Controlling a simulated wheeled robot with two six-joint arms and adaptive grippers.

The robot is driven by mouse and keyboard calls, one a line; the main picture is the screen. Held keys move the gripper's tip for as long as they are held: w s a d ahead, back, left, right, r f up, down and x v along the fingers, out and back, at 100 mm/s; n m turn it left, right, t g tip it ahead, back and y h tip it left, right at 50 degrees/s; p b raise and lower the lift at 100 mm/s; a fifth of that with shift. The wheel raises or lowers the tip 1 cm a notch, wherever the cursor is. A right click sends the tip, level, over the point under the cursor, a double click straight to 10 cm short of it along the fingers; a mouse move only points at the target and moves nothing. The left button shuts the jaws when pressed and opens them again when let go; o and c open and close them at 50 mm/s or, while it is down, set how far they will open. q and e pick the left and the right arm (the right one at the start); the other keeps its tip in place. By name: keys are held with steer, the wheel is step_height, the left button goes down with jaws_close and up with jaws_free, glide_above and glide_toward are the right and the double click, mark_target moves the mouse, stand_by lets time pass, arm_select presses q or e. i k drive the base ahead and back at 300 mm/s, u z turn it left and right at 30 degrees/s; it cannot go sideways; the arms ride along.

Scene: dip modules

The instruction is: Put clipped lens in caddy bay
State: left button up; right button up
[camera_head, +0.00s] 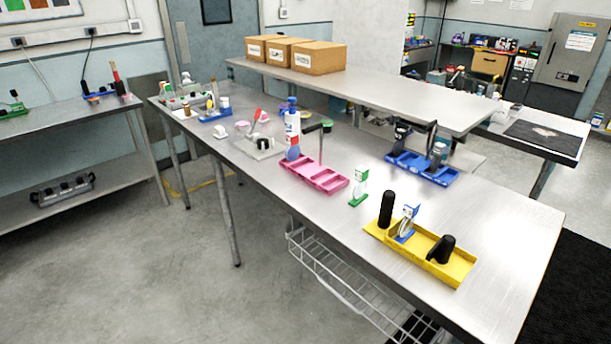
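The pink caddy (330,184) lies to the left of the green-clipped lens. A white and blue bottle (292,130) stands at its left end, and its right-hand bays look empty. Neither of my grippers shows in this view.
A blue caddy (447,181) with dark tools stands at the back right, under a raised shelf (385,90) bearing cardboard boxes (318,57). Small items and a grey plate (258,148) lie left of the pink caddy. The bench's right front is clear.

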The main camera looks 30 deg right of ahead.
mark_target(419, 246)
steer(key=z, duration=0.2)
steer(key=i, duration=1.05)
steer(key=z, duration=0.5)
